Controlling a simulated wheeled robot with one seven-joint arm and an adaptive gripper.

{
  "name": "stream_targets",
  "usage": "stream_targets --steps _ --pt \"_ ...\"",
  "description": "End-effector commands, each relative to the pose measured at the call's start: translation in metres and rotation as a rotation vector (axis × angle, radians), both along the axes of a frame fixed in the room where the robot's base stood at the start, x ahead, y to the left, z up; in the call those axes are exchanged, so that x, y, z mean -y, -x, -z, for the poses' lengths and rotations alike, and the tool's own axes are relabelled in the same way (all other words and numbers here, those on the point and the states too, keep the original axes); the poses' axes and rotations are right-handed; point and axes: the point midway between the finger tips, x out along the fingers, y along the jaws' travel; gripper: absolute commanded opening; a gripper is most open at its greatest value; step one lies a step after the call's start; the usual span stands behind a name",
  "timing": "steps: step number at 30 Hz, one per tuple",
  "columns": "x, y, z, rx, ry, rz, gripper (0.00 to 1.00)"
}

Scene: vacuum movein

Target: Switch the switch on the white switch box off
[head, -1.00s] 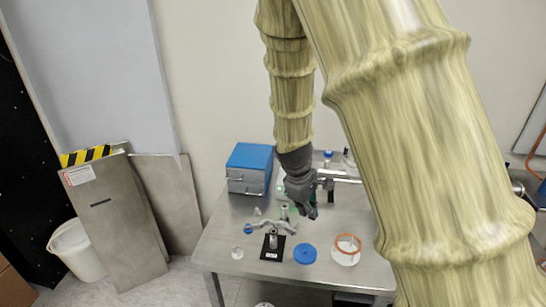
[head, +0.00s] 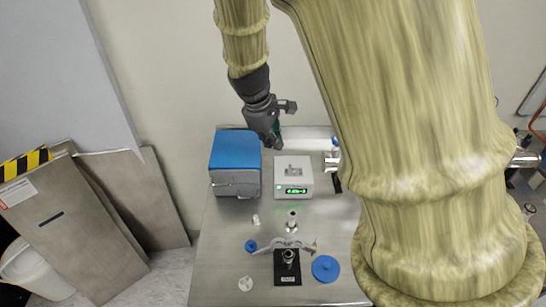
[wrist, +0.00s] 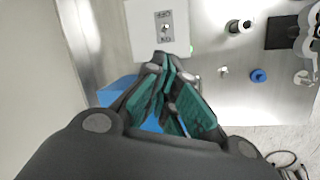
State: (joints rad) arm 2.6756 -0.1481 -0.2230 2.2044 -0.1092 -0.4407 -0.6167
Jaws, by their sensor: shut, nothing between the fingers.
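The white switch box (head: 306,182) stands on the metal table, right of the blue-topped box. Its front has a lit green display, and its top has a small switch plate (head: 293,169). My gripper (head: 277,145) is shut and empty, above and behind the switch box in the head view. In the wrist view the white switch box (wrist: 142,28) shows beyond the fingertips, with the switch (wrist: 166,27) on a grey plate. The gripper (wrist: 165,62) appears just short of the box there, apart from the switch. I cannot tell the lever's position.
The blue-topped box (head: 235,150) stands close left of the switch box. A pipe fitting (head: 333,160) is to its right. A black-based stand (head: 288,270), a blue disc (head: 325,268) and small parts lie on the front of the metal table (head: 215,235). The wall is behind.

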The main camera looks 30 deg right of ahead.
Motion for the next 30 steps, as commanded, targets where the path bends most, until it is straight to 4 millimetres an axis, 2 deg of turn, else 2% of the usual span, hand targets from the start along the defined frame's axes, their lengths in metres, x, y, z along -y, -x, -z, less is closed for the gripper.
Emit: stream_targets --steps 8,18,30 --pt "0.003 -0.024 0.024 -0.025 0.0 -0.002 0.0" --pt "0.014 -0.019 0.059 -0.021 0.0 -0.001 0.0" --pt "0.024 -0.024 0.099 -0.026 -0.001 -0.002 0.0"
